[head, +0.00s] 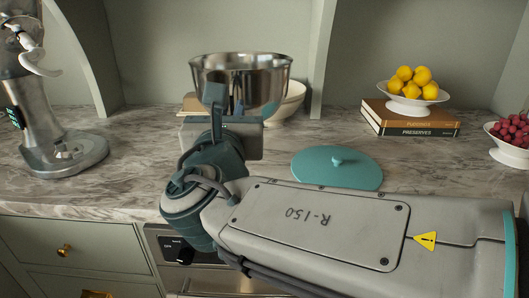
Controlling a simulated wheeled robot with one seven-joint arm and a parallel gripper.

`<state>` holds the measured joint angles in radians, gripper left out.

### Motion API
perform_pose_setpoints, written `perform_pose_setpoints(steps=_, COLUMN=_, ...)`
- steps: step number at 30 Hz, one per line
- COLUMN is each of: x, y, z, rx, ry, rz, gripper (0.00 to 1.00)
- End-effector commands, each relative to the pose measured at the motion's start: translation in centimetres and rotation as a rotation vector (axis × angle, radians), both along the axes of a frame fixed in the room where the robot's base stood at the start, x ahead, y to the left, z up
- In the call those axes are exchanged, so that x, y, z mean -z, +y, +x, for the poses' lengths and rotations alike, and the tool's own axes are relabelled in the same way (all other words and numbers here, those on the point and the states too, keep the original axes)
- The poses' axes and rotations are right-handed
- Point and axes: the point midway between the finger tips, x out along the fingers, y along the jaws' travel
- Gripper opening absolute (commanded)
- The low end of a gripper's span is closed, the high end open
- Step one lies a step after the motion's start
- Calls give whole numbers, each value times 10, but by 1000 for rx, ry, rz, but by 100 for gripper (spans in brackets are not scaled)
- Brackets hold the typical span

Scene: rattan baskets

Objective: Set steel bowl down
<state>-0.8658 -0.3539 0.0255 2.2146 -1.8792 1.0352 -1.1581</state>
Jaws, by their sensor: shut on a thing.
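A shiny steel bowl (262,77) shows near the middle of the head view, upright and above the level of the marble counter (120,150). My gripper (236,118) is in front of it and is shut on it. The fingertips are mostly hidden behind the wrist, and the lower part of the bowl is covered by my gripper. I cannot tell how far the bowl's base is from the counter or from the things behind it.
A cream bowl (291,104) stands just behind the steel bowl. A teal lid (337,168) lies right of my gripper. A stand mixer (50,120) is at left. Books (408,121) under a dish of lemons (411,91) and a bowl of red fruit (513,151) are at right. Counter left of my gripper is clear.

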Motion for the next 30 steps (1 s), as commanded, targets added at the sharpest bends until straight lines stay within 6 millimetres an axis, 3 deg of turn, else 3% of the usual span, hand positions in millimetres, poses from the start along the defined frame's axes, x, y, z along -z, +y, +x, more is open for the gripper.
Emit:
perform_pose_setpoints(steps=7, x=7, y=14, z=-1, rx=-4, ry=-2, rz=-3, gripper=0)
perform_pose_setpoints(steps=21, x=61, y=103, z=-9, rx=-2, ry=-3, rz=-1, gripper=0)
perform_pose_setpoints(steps=30, x=74, y=117, z=-10, rx=1, ry=-3, rz=1, gripper=0)
